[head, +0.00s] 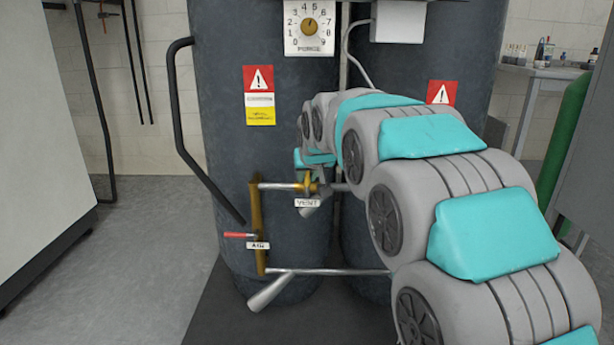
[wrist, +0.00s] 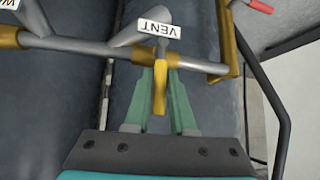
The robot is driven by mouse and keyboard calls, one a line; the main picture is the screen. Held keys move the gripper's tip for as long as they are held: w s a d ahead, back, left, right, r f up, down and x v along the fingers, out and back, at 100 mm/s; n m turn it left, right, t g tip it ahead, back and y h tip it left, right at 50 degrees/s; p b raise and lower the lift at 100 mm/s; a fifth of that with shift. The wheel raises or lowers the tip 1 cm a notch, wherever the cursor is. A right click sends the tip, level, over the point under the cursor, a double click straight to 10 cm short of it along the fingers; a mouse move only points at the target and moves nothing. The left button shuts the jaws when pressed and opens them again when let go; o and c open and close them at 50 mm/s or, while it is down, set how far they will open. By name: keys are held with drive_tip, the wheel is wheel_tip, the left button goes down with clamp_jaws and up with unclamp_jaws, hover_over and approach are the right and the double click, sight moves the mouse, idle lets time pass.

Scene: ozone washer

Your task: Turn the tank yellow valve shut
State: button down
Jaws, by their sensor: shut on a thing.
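The yellow valve (head: 307,180) sits on the upper horizontal pipe in front of the dark tank (head: 228,120), above a white VENT label (head: 307,203). In the wrist view its yellow handle (wrist: 160,92) lies between the two green fingers of my gripper (wrist: 161,75), pointing down the picture towards the palm. My gripper is shut on this handle. The VENT label (wrist: 160,29) also shows in the wrist view, just beyond the fingertips.
A lower pipe (head: 330,272) runs below. A dark bent rail (head: 176,110) stands left of the tank. The floor (head: 150,240) at the left is clear.

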drive_tip(key=c, duration=0.8)
unclamp_jaws()
drive_tip(key=shift+f, duration=0.1)
drive_tip(key=shift+o, duration=0.2)
drive_tip(key=shift+s, duration=0.1)
drive_tip(key=v, duration=0.7)
drive_tip(key=shift+s+r, duration=0.25)
drive_tip(key=shift+r, duration=0.05)
drive_tip(key=shift+d, duration=0.1)
drive_tip(key=s+d+f+g+p, duration=0.2)
drive_tip(key=s+d+f+g, duration=0.1)
drive_tip(key=s, duration=1.2)
drive_tip(key=s+d+f+m+g+h+p, duration=0.1)
drive_tip(key=s+d+f+g, duration=0.3)
drive_tip(key=s+f, duration=0.4)
drive_tip(key=s+d+f+g+p, duration=0.3)
drive_tip(key=s+d+f, duration=0.3)
drive_tip(key=s, duration=1.6)
drive_tip(key=shift+s+m+g+h, duration=0.3)
drive_tip(key=shift+m, duration=0.1)
